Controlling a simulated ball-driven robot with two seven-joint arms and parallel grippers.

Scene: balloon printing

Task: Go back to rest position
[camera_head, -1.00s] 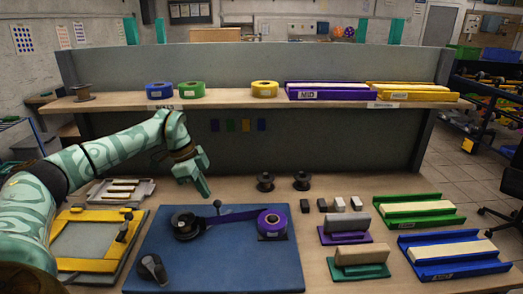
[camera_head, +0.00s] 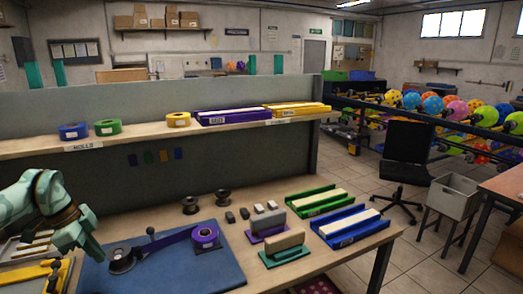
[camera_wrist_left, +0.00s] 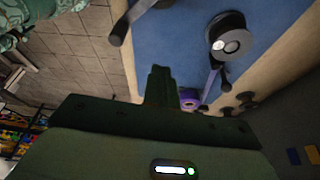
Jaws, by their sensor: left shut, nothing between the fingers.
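My left gripper (camera_head: 84,247) hangs above the left end of the workbench (camera_head: 345,262), near the left edge of the blue mat (camera_head: 205,272). In the left wrist view its fingers (camera_wrist_left: 158,85) are closed together with nothing between them, over the mat's blue surface (camera_wrist_left: 172,45). My right gripper is not in view.
Green (camera_head: 318,200) and blue (camera_head: 350,226) trays and two handled blocks stand at the bench's right. Tape rolls and two trays line the shelf (camera_head: 150,134). A black chair (camera_head: 405,155), grey bin (camera_head: 452,198) and balloon racks stand right, with open floor between.

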